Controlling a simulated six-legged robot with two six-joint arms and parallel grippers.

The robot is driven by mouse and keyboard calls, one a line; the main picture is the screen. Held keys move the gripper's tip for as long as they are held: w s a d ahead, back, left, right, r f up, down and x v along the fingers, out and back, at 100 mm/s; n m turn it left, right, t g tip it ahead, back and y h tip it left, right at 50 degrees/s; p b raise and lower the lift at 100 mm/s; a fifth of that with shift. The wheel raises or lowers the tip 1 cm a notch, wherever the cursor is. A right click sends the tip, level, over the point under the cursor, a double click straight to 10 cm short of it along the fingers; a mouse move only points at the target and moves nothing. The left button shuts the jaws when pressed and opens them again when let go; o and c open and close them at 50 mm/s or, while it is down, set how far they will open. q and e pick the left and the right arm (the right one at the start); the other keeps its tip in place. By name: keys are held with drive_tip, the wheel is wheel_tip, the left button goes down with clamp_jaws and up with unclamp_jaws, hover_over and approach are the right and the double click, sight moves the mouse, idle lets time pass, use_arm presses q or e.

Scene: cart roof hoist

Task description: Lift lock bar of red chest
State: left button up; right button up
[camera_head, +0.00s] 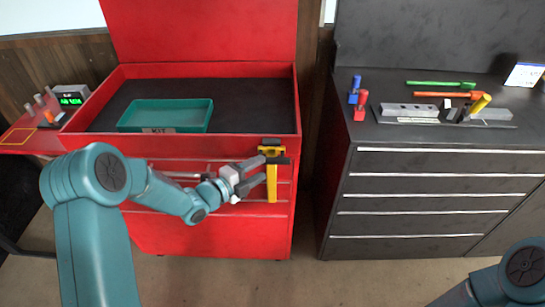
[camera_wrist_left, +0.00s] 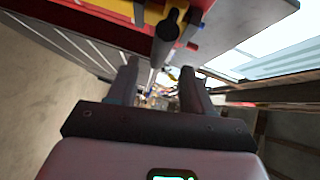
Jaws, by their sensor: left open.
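The red chest (camera_head: 200,232) stands at the left with its lid raised. A yellow lock bar (camera_head: 271,184) hangs upright on its front near the right corner, with a black part at its top. My left gripper (camera_head: 263,171) is open and empty at the bar's left side, its fingers pointing at the bar. In the left wrist view, a black round handle (camera_wrist_left: 165,36) stands just beyond and between the open fingertips (camera_wrist_left: 160,68), beside yellow (camera_wrist_left: 138,12) and red surfaces. Whether a finger touches it I cannot tell. My right gripper is out of view.
A teal tray (camera_head: 165,104) lies in the chest's open top. A side shelf (camera_head: 30,140) with a small display (camera_head: 71,95) is at the left. A dark cabinet (camera_head: 425,215) with tools on top stands at the right, across a narrow gap.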

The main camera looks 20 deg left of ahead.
sight(269, 162)
use_arm(q)
drive_tip(key=p+x, duration=0.1)
drive_tip(key=x, duration=0.5)
drive_tip(key=shift+w+f, duration=0.1)
drive_tip(key=shift+w, duration=0.15)
clamp_jaws()
